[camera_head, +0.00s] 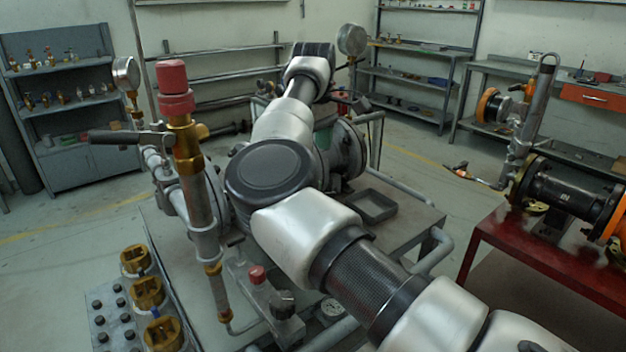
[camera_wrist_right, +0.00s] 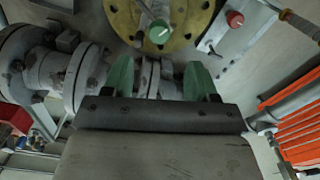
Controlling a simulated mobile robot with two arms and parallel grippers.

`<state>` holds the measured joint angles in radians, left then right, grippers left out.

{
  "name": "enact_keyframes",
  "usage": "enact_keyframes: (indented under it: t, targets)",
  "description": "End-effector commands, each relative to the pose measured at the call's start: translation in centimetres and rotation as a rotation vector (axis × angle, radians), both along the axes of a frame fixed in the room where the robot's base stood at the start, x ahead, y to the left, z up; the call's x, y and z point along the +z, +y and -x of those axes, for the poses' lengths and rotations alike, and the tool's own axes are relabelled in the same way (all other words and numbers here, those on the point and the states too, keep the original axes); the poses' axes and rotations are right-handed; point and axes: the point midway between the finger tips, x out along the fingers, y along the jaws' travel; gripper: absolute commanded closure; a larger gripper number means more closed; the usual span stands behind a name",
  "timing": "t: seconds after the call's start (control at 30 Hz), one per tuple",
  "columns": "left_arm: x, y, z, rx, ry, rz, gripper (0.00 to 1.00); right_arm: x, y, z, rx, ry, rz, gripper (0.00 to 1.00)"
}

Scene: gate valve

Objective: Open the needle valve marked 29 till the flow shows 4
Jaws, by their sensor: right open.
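No marking 29 is legible, so I cannot tell which valve is the needle valve. A small block with a red knob (camera_head: 257,274) and a dark knob (camera_head: 284,304) stands low in front of the pipework in the head view. A red knob (camera_wrist_right: 235,18) on a plate also shows at the top of the right wrist view. My right gripper (camera_wrist_right: 158,78) has two green fingers, apart and with nothing held between them; grey flanged pipe lies beyond. In the head view my right arm crosses the middle and hides much of the pipework. My left gripper is not in view.
A tall pipe with a red cap (camera_head: 174,88) and a lever (camera_head: 130,137) stands at left. Round gauges (camera_head: 126,73) (camera_head: 352,40) rise nearby; a low dial (camera_head: 332,308) is partly hidden. A red table (camera_head: 550,250) with pipework stands at right. Open floor lies between.

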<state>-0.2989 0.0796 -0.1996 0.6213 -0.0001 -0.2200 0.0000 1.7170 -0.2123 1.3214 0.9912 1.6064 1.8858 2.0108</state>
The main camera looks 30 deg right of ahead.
Motion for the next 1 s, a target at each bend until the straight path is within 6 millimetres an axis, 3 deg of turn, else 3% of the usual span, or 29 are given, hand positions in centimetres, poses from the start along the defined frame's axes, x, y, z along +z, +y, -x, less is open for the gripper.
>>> enact_keyframes:
  t: [0.2,0.43,0.83,0.87,1.0]
  targets:
    - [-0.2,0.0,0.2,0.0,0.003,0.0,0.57,-4.5,0.0,0.1,-0.001,0.005,0.002,0.42]
    - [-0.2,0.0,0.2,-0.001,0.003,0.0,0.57,-7.7,-0.1,0.1,0.0,0.002,0.004,0.42]
    - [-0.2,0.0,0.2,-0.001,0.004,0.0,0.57,-8.6,-0.1,0.0,0.0,0.001,0.004,0.42]
    - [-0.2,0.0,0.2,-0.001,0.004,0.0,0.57,-8.6,-0.1,0.0,0.0,0.001,0.004,0.43]
    - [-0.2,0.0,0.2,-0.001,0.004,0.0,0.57,-8.6,-0.1,0.0,0.0,0.001,0.004,0.65]
